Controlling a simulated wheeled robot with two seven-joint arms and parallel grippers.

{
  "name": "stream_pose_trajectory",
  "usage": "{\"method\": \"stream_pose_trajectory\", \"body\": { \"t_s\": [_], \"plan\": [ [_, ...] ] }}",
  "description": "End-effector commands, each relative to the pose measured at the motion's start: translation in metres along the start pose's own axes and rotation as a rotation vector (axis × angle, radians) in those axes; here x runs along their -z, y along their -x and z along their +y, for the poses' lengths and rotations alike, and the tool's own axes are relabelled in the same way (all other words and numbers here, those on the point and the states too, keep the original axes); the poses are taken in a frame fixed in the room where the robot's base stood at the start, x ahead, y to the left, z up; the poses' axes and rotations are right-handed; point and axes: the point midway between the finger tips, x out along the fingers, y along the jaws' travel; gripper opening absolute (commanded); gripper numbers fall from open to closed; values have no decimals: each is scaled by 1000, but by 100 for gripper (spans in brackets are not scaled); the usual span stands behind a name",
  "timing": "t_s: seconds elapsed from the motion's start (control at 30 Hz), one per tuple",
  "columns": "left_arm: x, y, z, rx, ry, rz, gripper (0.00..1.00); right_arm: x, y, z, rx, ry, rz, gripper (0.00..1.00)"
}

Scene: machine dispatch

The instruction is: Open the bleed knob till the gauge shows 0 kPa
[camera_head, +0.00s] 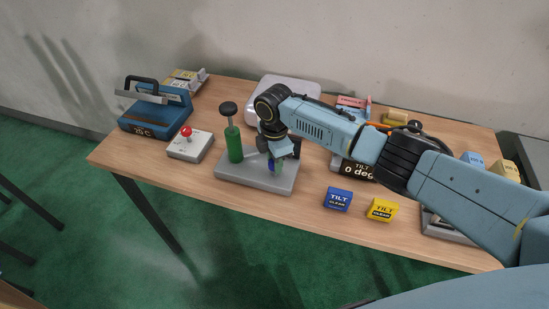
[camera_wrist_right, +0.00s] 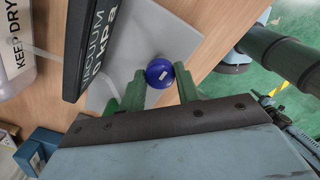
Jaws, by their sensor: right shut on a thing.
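The blue bleed knob (camera_wrist_right: 160,72) sits on the grey base (camera_head: 228,176) of the vacuum pump. My right gripper (camera_head: 275,163) reaches down over the right part of this base. In the right wrist view its green fingers (camera_wrist_right: 159,86) are shut on the knob, one on each side. In the head view the gripper hides most of the knob. The gauge (camera_wrist_right: 93,45) is a dark sign in the right wrist view, reading VACUUM and what looks like 0 kPa, steeply turned. The pump's green cylinder (camera_head: 233,146) stands upright with a black handle (camera_head: 227,109). My left gripper is not in view.
A blue device (camera_head: 155,110) is at far left. The front table edge is close.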

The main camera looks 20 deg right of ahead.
Motion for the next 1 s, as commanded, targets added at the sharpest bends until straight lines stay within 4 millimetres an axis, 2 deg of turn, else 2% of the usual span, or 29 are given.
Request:
{"method": "stream_pose_trajectory", "body": {
  "t_s": [0.67, 0.7, 0.83, 1.0],
  "plan": [
    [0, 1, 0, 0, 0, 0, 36, 1, 1, 0, -2, 62, 3, 9],
    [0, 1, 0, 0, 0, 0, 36, 1, 1, 0, -2, 62, 3, 36],
    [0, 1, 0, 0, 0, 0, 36, 1, 0, 0, -1, 61, 2, 53],
    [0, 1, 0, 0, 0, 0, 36, 1, 0, 0, -1, 60, 1, 54]
  ]
}}
